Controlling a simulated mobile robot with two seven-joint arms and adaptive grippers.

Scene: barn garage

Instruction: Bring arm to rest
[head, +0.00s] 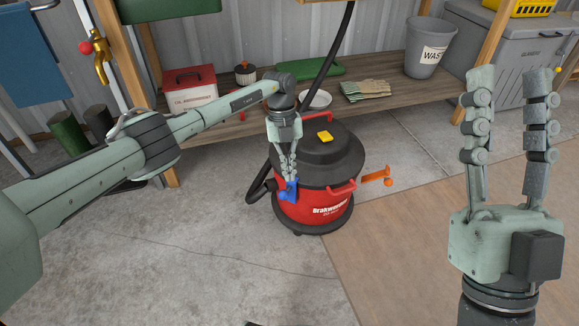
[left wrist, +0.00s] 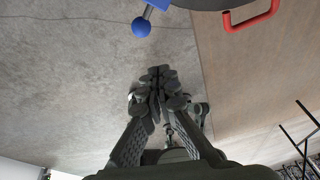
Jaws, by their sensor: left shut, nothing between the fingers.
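My left arm reaches in from the left. Its gripper (head: 287,176) points down in front of the red and black shop vacuum (head: 313,204). The gripper is shut and empty; in the left wrist view its fingertips (left wrist: 160,75) are together. A blue lever with a round knob (head: 289,190) is on the vacuum's left front, just below the fingertips in the head view. In the left wrist view the blue knob (left wrist: 142,27) is apart from the fingers. My right gripper (head: 508,74) stands upright at the right, open and empty, fingers spread.
An orange lever (head: 375,177) sits at the vacuum's right. A wooden bench (head: 215,127) behind holds a red box (head: 190,90), a white bowl (head: 315,99), gloves (head: 366,90) and a grey waste bin (head: 430,50). Bare concrete floor (head: 190,250) is free at front left.

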